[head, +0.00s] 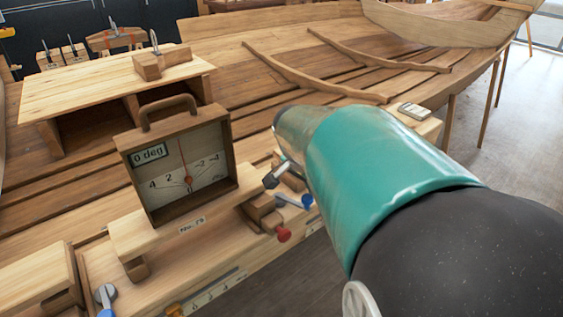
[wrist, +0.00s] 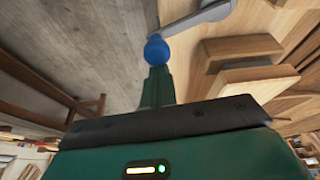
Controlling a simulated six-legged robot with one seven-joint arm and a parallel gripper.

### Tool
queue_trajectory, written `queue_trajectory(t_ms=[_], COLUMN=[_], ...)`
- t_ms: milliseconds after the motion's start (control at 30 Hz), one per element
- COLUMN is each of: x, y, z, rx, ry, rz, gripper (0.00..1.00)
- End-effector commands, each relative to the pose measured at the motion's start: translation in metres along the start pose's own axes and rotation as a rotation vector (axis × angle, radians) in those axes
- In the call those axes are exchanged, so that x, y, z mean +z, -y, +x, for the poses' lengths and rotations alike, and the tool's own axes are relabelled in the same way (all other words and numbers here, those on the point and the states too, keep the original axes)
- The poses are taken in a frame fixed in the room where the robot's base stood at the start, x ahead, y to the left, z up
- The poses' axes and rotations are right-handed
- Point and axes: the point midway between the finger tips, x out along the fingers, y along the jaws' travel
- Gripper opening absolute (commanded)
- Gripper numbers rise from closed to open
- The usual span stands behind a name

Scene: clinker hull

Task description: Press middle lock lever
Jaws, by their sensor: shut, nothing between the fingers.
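In the wrist view, a blue ball knob (wrist: 157,50) sits on the end of a grey lever arm (wrist: 195,18) running up to the right. My gripper (wrist: 157,72) has its green fingers together, with the tips right at the knob; touching or just apart I cannot tell. In the head view a blue-knobbed lever (head: 306,201) shows beside my arm, with a red knob (head: 283,234) below left and a dark-tipped lever (head: 271,181) above left. My gripper is hidden behind my arm there. Which lever is the middle one is not labelled.
A wooden gauge box (head: 180,165) reading 0 deg stands left of the levers on a wooden ledge. Another blue lever (head: 106,294) and a yellow knob (head: 175,310) are at the lower left. Wooden blocks (wrist: 245,80) lie right of the knob in the wrist view. The plank hull (head: 290,60) stretches behind.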

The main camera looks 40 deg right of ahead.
Motion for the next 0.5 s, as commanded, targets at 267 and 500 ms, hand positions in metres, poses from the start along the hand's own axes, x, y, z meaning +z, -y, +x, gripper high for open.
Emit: queue_trajectory(t_ms=[267,500], x=[0.016,0.024], y=[-0.005,-0.006], z=[-0.006,-0.008], rx=[0.021,0.021], ry=[0.001,0.001], rz=[0.057,0.056], gripper=[0.00,0.00])
